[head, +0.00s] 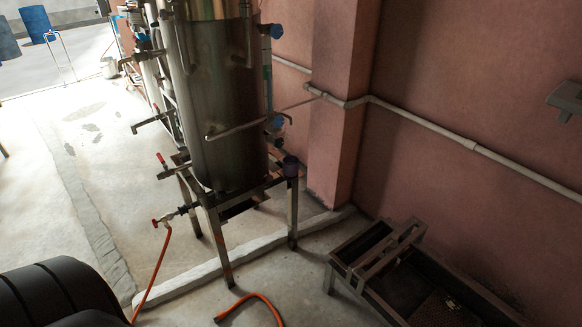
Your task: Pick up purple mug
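A small dark purple mug (290,167) stands upright on the right corner of the metal stand (243,192) that carries a tall steel tank (222,100). It is close to the tank's lower right side. Neither of my grippers is in the head view, so I cannot see where they are relative to the mug.
An orange hose (164,262) lies on the floor before the stand. A metal frame box (455,285) stands at the lower right by the pink wall (450,70). Pipes and valves stick out around the tank. The concrete floor (80,150) at left is largely open.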

